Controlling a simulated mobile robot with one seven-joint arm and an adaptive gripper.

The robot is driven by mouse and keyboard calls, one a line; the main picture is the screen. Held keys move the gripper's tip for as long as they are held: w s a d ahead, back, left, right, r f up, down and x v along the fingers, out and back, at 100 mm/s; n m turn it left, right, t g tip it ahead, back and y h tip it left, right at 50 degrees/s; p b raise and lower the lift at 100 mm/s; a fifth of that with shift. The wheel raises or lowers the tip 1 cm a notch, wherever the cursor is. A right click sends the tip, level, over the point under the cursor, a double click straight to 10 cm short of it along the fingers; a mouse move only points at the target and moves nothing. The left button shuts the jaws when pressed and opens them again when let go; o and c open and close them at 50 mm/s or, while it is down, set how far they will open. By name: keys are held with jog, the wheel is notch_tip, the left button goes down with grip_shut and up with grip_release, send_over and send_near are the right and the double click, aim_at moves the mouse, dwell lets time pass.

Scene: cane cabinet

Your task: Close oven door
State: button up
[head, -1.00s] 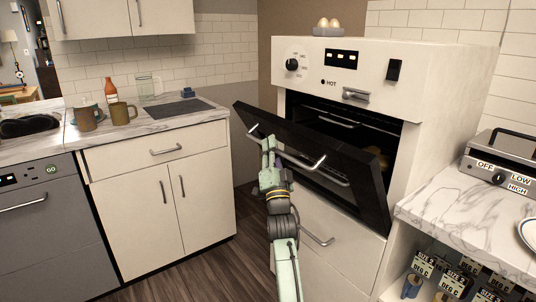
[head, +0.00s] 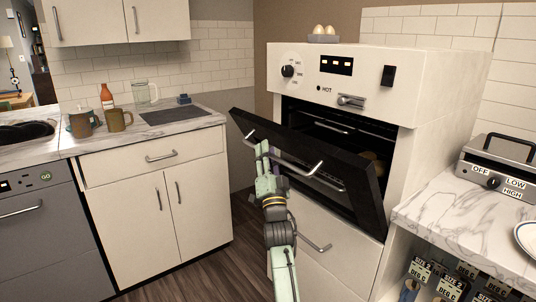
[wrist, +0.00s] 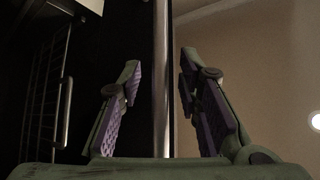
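The black oven door (head: 350,198) hangs partly open at a slant on the white oven (head: 440,95), leaving the dark cavity (head: 335,124) showing above it. A metal bar handle (head: 306,171) runs across the door's outer face. My green gripper (head: 264,152) is at this handle, left of its middle, in front of the door. In the wrist view, the handle bar (wrist: 161,80) passes between the two purple-padded fingers of my gripper (wrist: 160,80). The fingers are apart, with gaps on both sides of the bar. The head view does not show contact clearly.
A drawer (head: 325,240) lies below the oven door. White cabinets (head: 155,205) with a marbled counter stand to the left. A grill appliance (head: 500,168) sits on the right counter (head: 455,215). Eggs (head: 324,30) rest in a holder on the oven. Dark floor lies between the units.

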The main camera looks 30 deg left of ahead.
jog(key=v, duration=1.2)
